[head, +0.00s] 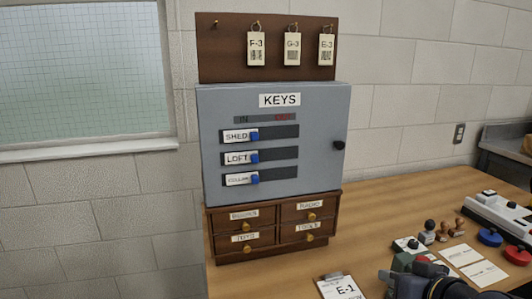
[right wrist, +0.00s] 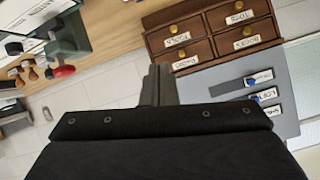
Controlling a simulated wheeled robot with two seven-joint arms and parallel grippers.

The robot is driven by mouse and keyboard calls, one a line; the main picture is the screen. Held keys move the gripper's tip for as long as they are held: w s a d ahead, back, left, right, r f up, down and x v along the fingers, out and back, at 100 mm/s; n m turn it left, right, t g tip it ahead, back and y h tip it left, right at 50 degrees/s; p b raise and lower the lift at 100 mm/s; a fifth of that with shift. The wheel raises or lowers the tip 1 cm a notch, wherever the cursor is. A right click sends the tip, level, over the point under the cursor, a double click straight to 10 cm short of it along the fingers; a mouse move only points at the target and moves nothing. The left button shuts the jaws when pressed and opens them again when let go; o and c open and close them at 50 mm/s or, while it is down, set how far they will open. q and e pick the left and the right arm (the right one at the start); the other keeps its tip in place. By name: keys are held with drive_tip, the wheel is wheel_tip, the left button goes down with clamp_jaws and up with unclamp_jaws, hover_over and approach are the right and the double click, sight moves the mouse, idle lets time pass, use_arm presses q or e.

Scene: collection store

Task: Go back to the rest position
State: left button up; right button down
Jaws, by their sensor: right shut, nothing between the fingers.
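My right gripper (head: 425,283) is at the bottom right of the head view, low over the wooden table (head: 385,205). In the right wrist view its fingers (right wrist: 159,82) are together with nothing between them. They point toward the small brown drawer unit (right wrist: 187,47), apart from it as far as I can tell. My left gripper is in neither view. The grey KEYS cabinet (head: 320,105) stands on the drawer unit. Its three sliders, SHED (head: 254,135), LOFT (head: 254,158) and a third with a blurred label (head: 254,179), have blue knobs at the left, IN side.
A brown board (head: 222,55) above holds tags F-3, G-3 and E-3; its left hook is bare. An E-1 card (head: 340,288) lies at the table's front. Stamps (head: 443,232), ink pads (head: 490,238) and paper cards (head: 461,255) crowd the right. The table's middle is clear.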

drive_tip(key=s+a+f+m+g, duration=0.1)
drive_tip(key=s+a+f+g, duration=0.15)
drive_tip(key=s+f, duration=0.4)
drive_tip(key=s+a+f+g, duration=0.1)
drive_tip(key=s+f+g, duration=0.25)
drive_tip(key=s, duration=0.55)
wheel_tip(320, 180, up, 13)
drive_tip(key=s+p, duration=0.1)
drive_tip(key=p, duration=1.3)
drive_tip(key=shift+s+y, duration=0.2)
drive_tip(key=shift+y, duration=0.1)
